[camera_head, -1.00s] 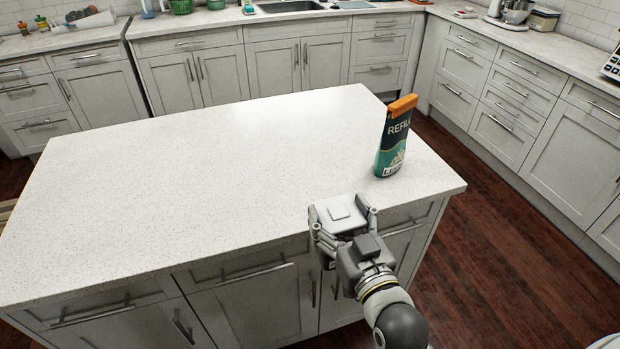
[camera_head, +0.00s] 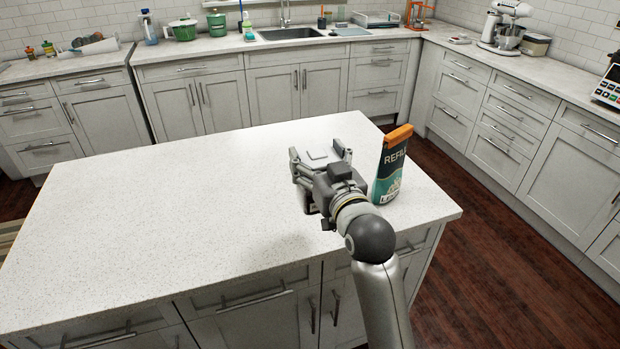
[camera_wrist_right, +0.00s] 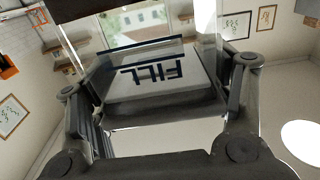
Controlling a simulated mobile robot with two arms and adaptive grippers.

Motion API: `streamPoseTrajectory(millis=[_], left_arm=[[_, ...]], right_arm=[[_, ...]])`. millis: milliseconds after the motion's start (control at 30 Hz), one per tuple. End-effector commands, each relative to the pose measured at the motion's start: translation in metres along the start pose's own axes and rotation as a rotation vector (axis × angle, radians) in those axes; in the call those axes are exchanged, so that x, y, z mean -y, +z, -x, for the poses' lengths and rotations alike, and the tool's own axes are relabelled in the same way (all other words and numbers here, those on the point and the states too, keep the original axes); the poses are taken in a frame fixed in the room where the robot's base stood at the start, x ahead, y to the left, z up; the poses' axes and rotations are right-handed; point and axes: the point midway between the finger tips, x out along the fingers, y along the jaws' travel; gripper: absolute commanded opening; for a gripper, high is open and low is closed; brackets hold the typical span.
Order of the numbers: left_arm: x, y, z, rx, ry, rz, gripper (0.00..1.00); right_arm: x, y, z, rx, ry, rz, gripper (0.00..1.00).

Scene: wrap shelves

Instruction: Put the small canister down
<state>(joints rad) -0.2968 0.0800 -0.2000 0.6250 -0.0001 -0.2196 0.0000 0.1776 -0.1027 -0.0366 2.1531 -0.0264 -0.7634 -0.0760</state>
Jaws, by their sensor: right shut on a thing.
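The small canister (camera_head: 318,154) is between the fingers of my right gripper (camera_head: 320,162), with its grey, square-topped lid showing in the head view. In the right wrist view the canister (camera_wrist_right: 160,76) has clear walls and an upside-down label reading "FILL". My right gripper (camera_wrist_right: 165,95) is shut on it. They are over the right part of the white speckled island top (camera_head: 180,220). My gripper and arm hide most of the canister's lower part, so I cannot tell whether its base touches the top. My left gripper is not in view.
A green refill bottle with an orange cap (camera_head: 392,170) stands upright on the island, close to the right of my gripper. The island top is clear on the left. Counters with a sink (camera_head: 290,34) and a stand mixer (camera_head: 505,28) line the walls.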

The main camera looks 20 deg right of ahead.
Motion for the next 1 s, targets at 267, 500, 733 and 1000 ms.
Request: streamPoseTrajectory(millis=[267,500,733,1000], left_arm=[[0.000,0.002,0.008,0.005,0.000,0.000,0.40],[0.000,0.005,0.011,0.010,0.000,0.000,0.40],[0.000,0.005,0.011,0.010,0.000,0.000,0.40],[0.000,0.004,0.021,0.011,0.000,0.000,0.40]], right_arm=[[-0.008,0.029,-0.047,0.000,-0.001,-0.001,0.20],[-0.012,0.059,-0.072,-0.004,-0.001,0.001,0.20],[-0.013,0.070,-0.081,-0.005,-0.001,0.000,0.20],[-0.014,0.101,-0.084,-0.004,-0.001,-0.001,0.20]])
